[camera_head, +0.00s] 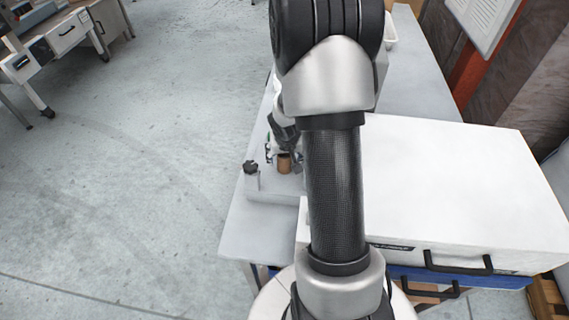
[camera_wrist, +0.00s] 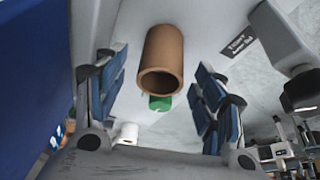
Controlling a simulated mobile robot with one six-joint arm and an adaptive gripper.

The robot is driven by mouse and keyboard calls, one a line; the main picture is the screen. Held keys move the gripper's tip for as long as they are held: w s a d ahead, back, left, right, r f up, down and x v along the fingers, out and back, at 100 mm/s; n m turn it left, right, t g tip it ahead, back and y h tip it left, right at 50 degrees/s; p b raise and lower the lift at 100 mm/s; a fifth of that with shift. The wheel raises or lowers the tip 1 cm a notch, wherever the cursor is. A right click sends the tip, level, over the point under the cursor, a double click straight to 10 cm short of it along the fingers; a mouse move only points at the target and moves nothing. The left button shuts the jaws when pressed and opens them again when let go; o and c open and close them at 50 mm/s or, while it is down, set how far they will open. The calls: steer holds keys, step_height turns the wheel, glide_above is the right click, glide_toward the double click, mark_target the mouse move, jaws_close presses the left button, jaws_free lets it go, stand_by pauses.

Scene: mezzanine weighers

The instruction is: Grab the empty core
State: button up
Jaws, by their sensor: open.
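The empty core is a brown cardboard tube. In the wrist view the core (camera_wrist: 163,62) shows its open end between the two fingers, a little beyond the fingertips. In the head view the core (camera_head: 284,163) stands on a light surface, left of my arm. My gripper (camera_wrist: 160,85) has its two blue-padded fingers spread to either side of the core, with gaps on both sides and no visible contact. In the head view my gripper (camera_head: 284,138) is small and dark, close to the core, and partly hidden by my arm.
A large white case (camera_head: 460,190) with black handles lies right of my arm. A black knob (camera_head: 250,167) stands just left of the core. In the wrist view, a green patch (camera_wrist: 160,103) shows near the core and a blue wall (camera_wrist: 35,70) at left. Open floor lies left.

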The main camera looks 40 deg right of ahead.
steer(key=shift+x, duration=0.85)
steer(key=shift+r, duration=0.1)
steer(key=shift+c, duration=0.3)
steer(key=c, duration=0.8)
